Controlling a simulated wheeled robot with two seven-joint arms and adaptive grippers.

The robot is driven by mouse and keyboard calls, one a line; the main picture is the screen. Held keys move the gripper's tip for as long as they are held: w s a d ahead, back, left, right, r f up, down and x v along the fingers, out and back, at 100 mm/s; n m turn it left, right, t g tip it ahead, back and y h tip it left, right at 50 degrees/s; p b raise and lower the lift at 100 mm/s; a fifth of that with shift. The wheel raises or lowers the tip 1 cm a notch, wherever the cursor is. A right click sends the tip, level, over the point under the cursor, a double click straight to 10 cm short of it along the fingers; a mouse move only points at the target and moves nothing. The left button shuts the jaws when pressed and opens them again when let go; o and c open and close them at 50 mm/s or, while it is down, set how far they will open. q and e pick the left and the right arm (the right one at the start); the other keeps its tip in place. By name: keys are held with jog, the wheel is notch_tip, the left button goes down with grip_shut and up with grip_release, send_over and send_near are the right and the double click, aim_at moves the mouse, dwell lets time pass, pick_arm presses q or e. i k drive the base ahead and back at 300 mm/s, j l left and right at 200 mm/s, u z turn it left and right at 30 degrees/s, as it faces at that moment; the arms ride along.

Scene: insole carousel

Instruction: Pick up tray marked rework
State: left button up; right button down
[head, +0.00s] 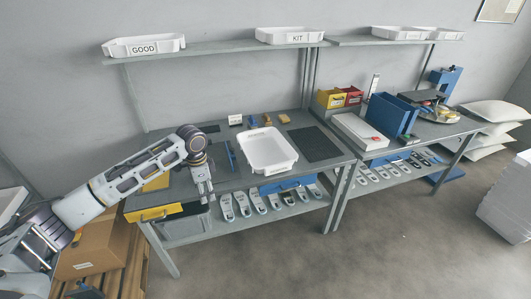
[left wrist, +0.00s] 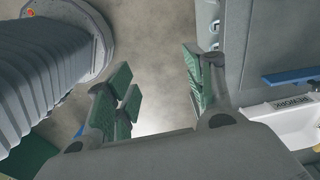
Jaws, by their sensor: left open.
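A white open tray (head: 267,155) stands upright on the left workbench. In the left wrist view part of a white tray (left wrist: 290,118) shows at the right edge, with an upside-down label that appears to read REWORK. My left gripper (head: 207,194) points down near the bench's front edge, left of the tray and apart from it. In the left wrist view its green-padded fingers (left wrist: 160,88) are apart with nothing between them. My right gripper is not seen.
The bench (head: 222,187) also holds a dark mat (head: 314,144) right of the tray and a blue tool (head: 231,154) left of it. Trays marked GOOD (head: 144,46) and KIT (head: 289,36) stand on the shelf above. Several insoles lie on the lower shelf.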

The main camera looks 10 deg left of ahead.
aim_at(267, 151)
jog(key=i, duration=2)
